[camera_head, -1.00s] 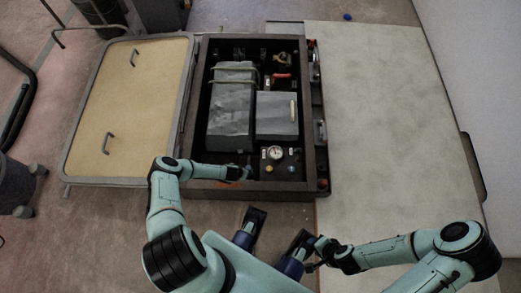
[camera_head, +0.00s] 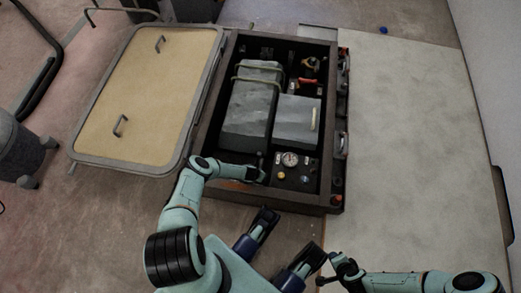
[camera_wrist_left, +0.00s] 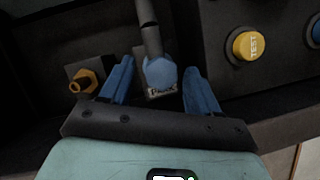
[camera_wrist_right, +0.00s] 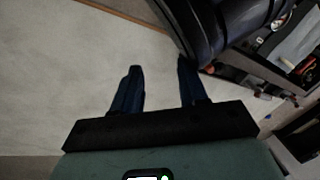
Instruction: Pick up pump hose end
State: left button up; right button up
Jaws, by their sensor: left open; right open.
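In the left wrist view a dark hose with a blue end (camera_wrist_left: 160,73) comes down from the top of the picture. My left gripper (camera_wrist_left: 160,85) is open, with one blue finger on each side of the blue end and visible gaps between. A small label lies behind it, partly hidden. In the head view my left gripper (camera_head: 262,174) reaches over the near edge of the open compartment (camera_head: 230,192); the hose end is too small to make out there.
A brass fitting (camera_wrist_left: 86,80) sits left of the left gripper, and a yellow TEST button (camera_wrist_left: 250,45) to its right. A gauge (camera_head: 290,159) and grey boxes (camera_head: 250,107) fill the compartment. The hatch lid (camera_head: 143,95) lies open at left. The pale panel (camera_head: 410,150) at right is clear.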

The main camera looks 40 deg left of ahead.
pick_arm(q)
jog(key=shift+b+x, duration=0.6)
jog(key=shift+x, duration=0.55)
jog(key=c, duration=1.1)
pick_arm(e)
jog(key=shift+g, duration=0.7)
jog(key=s+f, duration=0.2)
jog(key=s, duration=0.1)
jog(key=shift+s+d+f, duration=0.15)
jog(key=shift+d+f, duration=0.1)
jog(key=shift+f, duration=0.15)
pick_arm(q)
jog(key=shift+r, duration=0.1)
